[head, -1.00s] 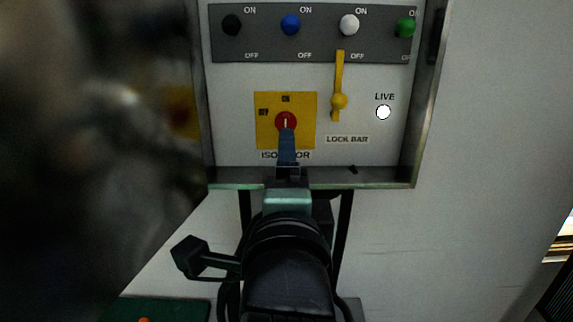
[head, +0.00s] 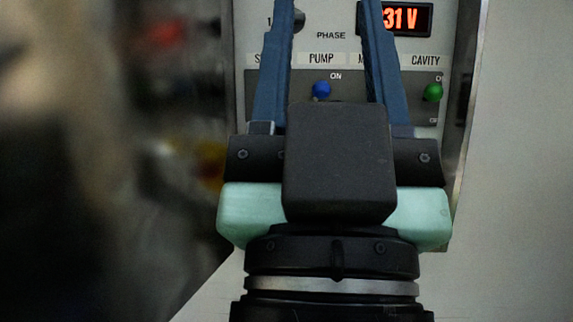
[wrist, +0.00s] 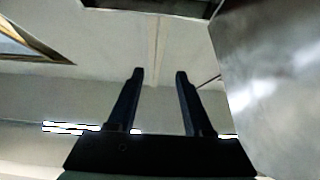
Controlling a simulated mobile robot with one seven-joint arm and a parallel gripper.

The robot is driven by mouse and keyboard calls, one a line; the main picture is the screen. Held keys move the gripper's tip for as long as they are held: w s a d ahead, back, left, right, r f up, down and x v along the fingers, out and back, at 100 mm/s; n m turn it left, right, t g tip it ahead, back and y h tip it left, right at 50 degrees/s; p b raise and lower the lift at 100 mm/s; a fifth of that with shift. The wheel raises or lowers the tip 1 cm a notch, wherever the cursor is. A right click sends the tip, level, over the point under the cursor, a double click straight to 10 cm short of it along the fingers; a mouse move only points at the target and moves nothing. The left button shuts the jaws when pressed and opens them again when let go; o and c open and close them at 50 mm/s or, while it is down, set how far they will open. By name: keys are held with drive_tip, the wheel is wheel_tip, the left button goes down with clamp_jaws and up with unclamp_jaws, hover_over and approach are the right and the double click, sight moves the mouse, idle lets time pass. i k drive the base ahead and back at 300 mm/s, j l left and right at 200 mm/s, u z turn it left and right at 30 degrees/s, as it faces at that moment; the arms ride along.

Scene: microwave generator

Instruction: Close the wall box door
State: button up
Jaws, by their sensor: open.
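The wall box (head: 462,165) is open in the head view, with part of its panel showing behind my gripper. Its door appears to be the blurred, shiny metal surface (head: 90,150) filling the left of the head view, swung open. A grey metal panel that looks like the door (wrist: 275,70) stands at the right of the wrist view. My gripper (head: 328,8) is raised in front of the box, its two blue fingers apart with nothing between them. The fingers also show open in the wrist view (wrist: 159,73), apart from the panel.
A blue knob (head: 321,89), a green knob (head: 433,92) and a red voltage display (head: 408,19) show on the panel. My gripper hides the lower panel. Plain wall (head: 520,200) lies clear to the right.

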sight(113, 148)
drive_tip(key=k+j+z, duration=0.2)
drive_tip(key=j, duration=0.3)
drive_tip(key=k+j+z, duration=0.2)
drive_tip(key=k+j, duration=0.15)
drive_tip(key=k+j+z, duration=0.2)
drive_tip(key=k+j, duration=0.15)
drive_tip(key=j, duration=0.2)
drive_tip(key=k+j+z, duration=0.15)
drive_tip(key=j, duration=0.3)
drive_tip(key=k+j+z, duration=0.1)
drive_tip(key=j, duration=0.3)
drive_tip(key=k+j+z, duration=0.15)
drive_tip(key=j, duration=0.25)
drive_tip(key=k+j+u, duration=0.1)
drive_tip(key=j+u, duration=0.25)
